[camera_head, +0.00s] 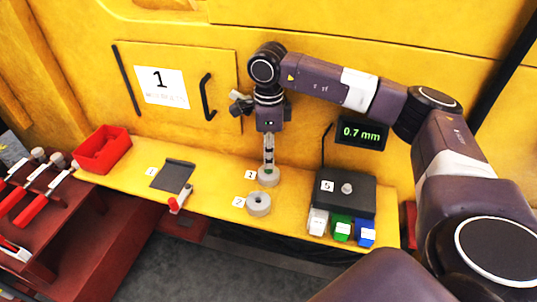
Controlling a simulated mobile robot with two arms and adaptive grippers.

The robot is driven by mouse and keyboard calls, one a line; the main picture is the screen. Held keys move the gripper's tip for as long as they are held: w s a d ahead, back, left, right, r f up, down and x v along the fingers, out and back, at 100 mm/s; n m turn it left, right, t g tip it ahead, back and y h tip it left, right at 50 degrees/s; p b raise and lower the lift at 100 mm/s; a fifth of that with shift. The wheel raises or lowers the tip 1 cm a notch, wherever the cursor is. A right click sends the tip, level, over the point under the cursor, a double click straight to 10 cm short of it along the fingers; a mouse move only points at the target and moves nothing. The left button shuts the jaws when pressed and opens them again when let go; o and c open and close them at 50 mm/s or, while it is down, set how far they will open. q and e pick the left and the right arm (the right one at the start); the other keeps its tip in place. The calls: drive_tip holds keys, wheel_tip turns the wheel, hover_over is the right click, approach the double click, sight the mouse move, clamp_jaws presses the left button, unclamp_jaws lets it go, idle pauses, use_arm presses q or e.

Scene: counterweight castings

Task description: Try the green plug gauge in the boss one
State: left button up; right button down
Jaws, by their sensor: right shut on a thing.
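My right gripper (268,164) points down at the middle of the yellow ledge, its fingers shut on a small piece. A bit of green shows between the fingertips, which fits the green plug gauge (268,170); the fingers hide most of it. It is right at the top of the rear grey round boss (268,181); I cannot tell whether it sits in the hole. A second grey boss (259,205) with an open hole stands in front, apart from the gripper. The small number labels beside the bosses are too small to read surely. My left gripper is not in view.
A dark box (346,188) with a knob stands right of the bosses, with white, green (342,229) and blue blocks at its front. A display (361,133) reads 0.7 mm. A dark plate (173,176), a red-handled piece (179,199) and a red tray (101,150) lie left.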

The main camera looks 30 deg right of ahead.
drive_tip(key=c, duration=1.7)
unclamp_jaws()
drive_tip(key=shift+o, duration=0.2)
wheel_tip(320, 180, up, 24)
drive_tip(key=p, duration=1)
